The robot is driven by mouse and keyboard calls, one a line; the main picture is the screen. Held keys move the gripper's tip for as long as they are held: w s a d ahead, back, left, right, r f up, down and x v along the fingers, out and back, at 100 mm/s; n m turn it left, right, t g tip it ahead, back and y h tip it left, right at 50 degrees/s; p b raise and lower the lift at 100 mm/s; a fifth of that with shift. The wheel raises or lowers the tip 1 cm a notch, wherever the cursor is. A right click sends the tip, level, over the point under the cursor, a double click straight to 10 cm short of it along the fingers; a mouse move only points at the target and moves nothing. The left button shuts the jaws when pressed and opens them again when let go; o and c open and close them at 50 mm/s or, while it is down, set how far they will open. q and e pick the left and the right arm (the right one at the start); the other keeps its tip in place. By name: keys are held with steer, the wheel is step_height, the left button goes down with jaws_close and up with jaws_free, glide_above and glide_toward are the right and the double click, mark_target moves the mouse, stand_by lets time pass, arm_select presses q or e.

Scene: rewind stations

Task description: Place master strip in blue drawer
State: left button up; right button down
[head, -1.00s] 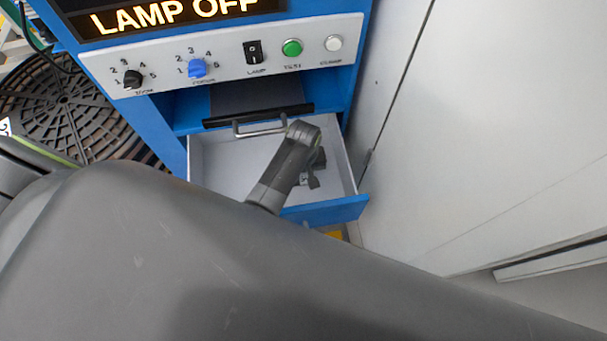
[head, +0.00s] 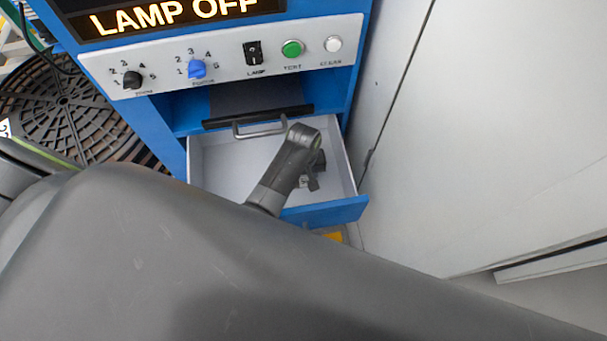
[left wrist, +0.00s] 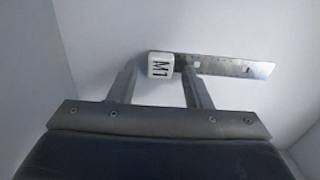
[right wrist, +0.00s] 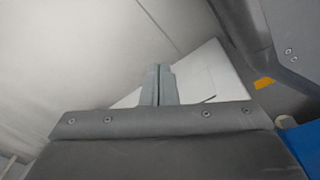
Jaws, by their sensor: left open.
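The master strip (left wrist: 235,67) is a thin silver metal strip with a white end block (left wrist: 160,64) marked M1. In the left wrist view it appears to lie on the pale floor of the drawer. The blue drawer (head: 335,211), blue-fronted and white inside, is pulled open under the control panel. My left gripper (head: 308,183) is inside the drawer. In the left wrist view the gripper (left wrist: 159,76) is open, its fingers apart on either side of the M1 block. My right gripper (right wrist: 158,84) shows only in its wrist view, fingers together and empty.
The panel (head: 225,60) carries knobs, a lamp switch and buttons; the display reads LAMP OFF. A pale wall (head: 490,130) stands close on the right. A black round grille (head: 70,110) is at left.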

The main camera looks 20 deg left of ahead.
arm_select(q)
steer(key=shift+r, duration=0.35)
step_height(320, 180, up, 3)
steer(key=shift+f+p, duration=0.1)
steer(key=shift+p, duration=0.5)
step_height(320, 180, up, 9)
steer(key=p, duration=0.2)
arm_select(e)
steer(key=s, duration=0.4)
steer(key=shift+d+f, duration=0.35)
arm_select(q)
steer(key=shift+f, duration=0.15)
arm_select(e)
steer(key=shift+w+r, duration=0.1)
